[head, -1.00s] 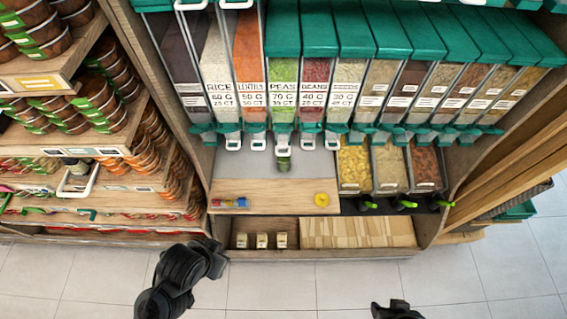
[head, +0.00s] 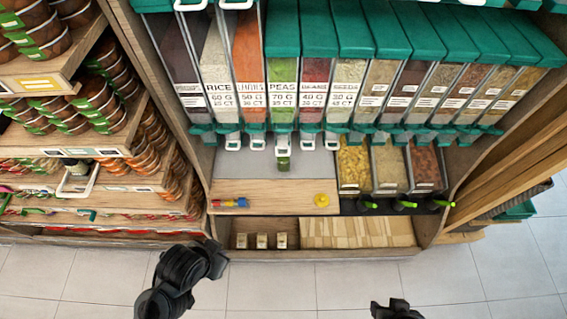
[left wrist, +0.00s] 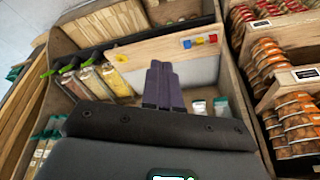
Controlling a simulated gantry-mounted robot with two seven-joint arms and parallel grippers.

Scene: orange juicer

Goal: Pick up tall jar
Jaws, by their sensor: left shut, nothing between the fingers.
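A small green jar (head: 283,163) stands on the grey counter below the peas dispenser in the head view; I cannot tell whether it is the tall jar. A dark jar (head: 76,167) sits on the left shelf, partly behind a white handle. In the left wrist view my left gripper (left wrist: 161,66) has its purple fingers together, with nothing between them. In the head view my dark left arm is over the floor in front of the unit, apart from both jars. Only a dark part of my right arm shows at the bottom edge; its fingers are not seen.
Dispensers (head: 283,85) hang above the counter. The tiled floor in front is clear.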

